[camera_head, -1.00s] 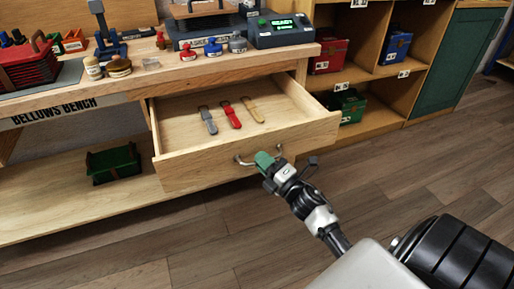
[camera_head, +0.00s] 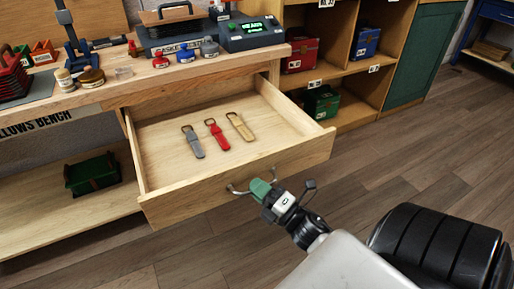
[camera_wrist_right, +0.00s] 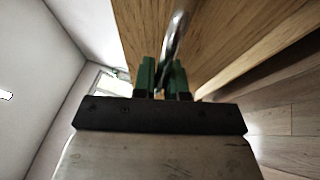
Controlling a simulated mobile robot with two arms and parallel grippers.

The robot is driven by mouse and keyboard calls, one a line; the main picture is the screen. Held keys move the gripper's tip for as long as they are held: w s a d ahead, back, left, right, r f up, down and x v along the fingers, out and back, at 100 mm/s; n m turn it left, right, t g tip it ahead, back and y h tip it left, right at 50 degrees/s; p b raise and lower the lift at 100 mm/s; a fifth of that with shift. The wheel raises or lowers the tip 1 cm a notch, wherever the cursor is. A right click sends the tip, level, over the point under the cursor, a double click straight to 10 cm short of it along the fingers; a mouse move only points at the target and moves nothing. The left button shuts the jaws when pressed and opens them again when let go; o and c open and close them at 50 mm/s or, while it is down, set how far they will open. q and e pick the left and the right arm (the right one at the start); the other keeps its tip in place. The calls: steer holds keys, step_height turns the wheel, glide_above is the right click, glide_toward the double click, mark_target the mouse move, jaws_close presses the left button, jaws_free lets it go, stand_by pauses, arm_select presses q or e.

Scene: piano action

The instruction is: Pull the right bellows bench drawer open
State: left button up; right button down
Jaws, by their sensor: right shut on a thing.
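The right bellows bench drawer (camera_head: 222,170) stands pulled out from under the bench top in the head view. Its metal bar handle (camera_head: 238,190) is on the front panel. My right gripper (camera_head: 264,187) is at the right part of the handle, shut on it. In the right wrist view the green fingers (camera_wrist_right: 163,80) sit on both sides of the shiny handle bar (camera_wrist_right: 174,45), close to the wooden front. Inside the drawer lie a grey tag (camera_head: 193,142), a red tag (camera_head: 217,134) and a tan tag (camera_head: 240,127). My left gripper is not in view.
The bench top (camera_head: 190,72) carries a device with a green display (camera_head: 250,30) and several stamps. A shelf unit (camera_head: 345,70) with coloured boxes stands at right. A green crate (camera_head: 92,173) sits on the lower shelf. The wooden floor (camera_head: 400,165) before the drawer is clear.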

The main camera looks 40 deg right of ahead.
steer(key=c, duration=1.2)
jaws_free()
steer(key=v, duration=1.1)
steer(key=shift+w, duration=0.1)
